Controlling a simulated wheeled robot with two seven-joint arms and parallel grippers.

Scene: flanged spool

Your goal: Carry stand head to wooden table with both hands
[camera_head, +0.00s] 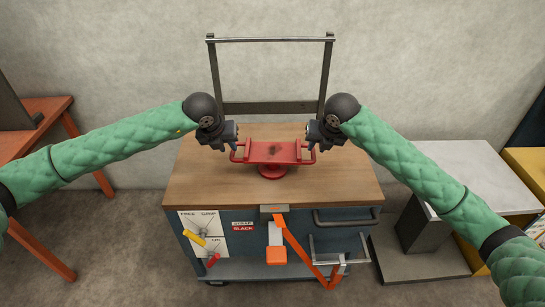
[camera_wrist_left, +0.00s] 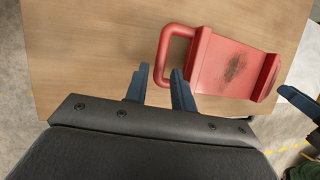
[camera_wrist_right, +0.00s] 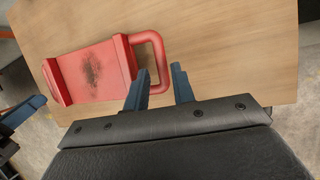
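The red stand head (camera_head: 272,152), a tray-like cradle with a dark scuffed patch and a loop handle at each end, sits on a round red foot on a wooden-topped cart (camera_head: 350,190). My left gripper (camera_head: 235,148) is open at its left handle. In the left wrist view the open fingers (camera_wrist_left: 160,70) lie on either side of that handle's outer bar (camera_wrist_left: 164,50). My right gripper (camera_head: 313,145) is open at the right handle, its fingers (camera_wrist_right: 160,72) on either side of the outer bar (camera_wrist_right: 160,50). I cannot tell whether the fingers touch the bars.
A metal frame (camera_head: 270,107) rises at the cart's back edge. A reddish-brown wooden table (camera_head: 60,108) stands at the left, with a dark object on it. A pale-topped bench (camera_head: 480,170) stands at the right. Orange straps (camera_head: 290,235) hang on the cart's front.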

